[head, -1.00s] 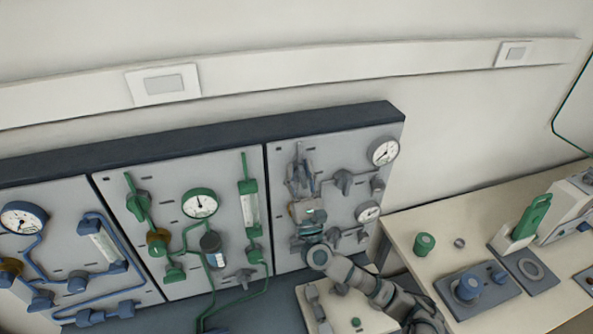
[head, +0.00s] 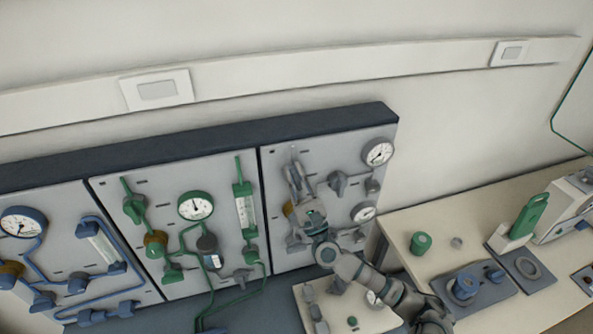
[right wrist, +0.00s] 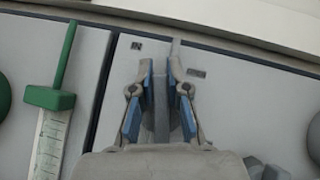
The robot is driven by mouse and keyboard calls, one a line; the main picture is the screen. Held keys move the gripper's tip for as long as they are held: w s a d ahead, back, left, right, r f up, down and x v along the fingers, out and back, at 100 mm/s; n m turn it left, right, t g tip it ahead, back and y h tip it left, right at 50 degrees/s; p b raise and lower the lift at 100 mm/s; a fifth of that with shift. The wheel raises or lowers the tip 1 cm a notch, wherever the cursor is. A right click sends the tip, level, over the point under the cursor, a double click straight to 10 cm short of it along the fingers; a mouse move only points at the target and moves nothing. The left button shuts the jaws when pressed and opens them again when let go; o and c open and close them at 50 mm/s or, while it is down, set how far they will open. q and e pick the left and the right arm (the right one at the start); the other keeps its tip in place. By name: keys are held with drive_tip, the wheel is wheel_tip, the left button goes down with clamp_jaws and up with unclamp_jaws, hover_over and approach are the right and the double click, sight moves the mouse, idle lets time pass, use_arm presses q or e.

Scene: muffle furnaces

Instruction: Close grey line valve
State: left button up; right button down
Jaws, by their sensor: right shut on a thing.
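My right gripper (head: 297,178) is at the upper left of the grey-line panel, the rightmost of three panels. In the right wrist view, my right gripper (right wrist: 162,72) has its blue-padded fingers on both sides of a grey valve handle (right wrist: 161,112), shut on it. A grey pipe (right wrist: 175,48) runs up above the handle. In the head view the gripper and wrist hide most of this valve. Another grey valve (head: 338,183) sits to the right on the same panel. My left gripper is not in view.
A beige bench (head: 405,222) holds a green cylinder (head: 420,243) and other equipment at right.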

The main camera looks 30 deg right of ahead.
drive_tip(key=n+y, duration=0.1)
drive_tip(key=n, duration=0.1)
drive_tip(key=n+g+y+p, duration=0.1)
drive_tip(key=n+y, duration=0.3)
drive_tip(key=shift+w+a+f+g+p, duration=0.1)
drive_tip(key=shift+a+f+g+p, duration=0.05)
drive_tip(key=shift+a+g+p, duration=0.2)
drive_tip(key=shift+w+a+f+n+g+y+p, duration=0.15)
drive_tip(key=shift+f+n+g+y+p, duration=0.4)
drive_tip(key=shift+n+g+p, duration=1.45)
drive_tip(key=shift+s+a+f+n+g+y+p, duration=0.2)
drive_tip(key=shift+n+g+y+p, duration=0.7)
drive_tip(key=shift+n, duration=1.75)
drive_tip(key=shift+w+a+f+n+g+y+p, duration=0.2)
drive_tip(key=shift+f+n+g+y+p, duration=0.25)
drive_tip(key=shift+n+g+p, duration=1.65)
drive_tip(key=shift+f+n+b, duration=0.1)
drive_tip(key=shift+n+b, duration=0.25)
drive_tip(key=shift+b, duration=0.05)
drive_tip(key=c, duration=1.1)
unclamp_jaws()
drive_tip(key=shift+c, duration=0.2)
drive_tip(key=shift+w+d, duration=0.1)
drive_tip(key=shift+w, duration=0.1)
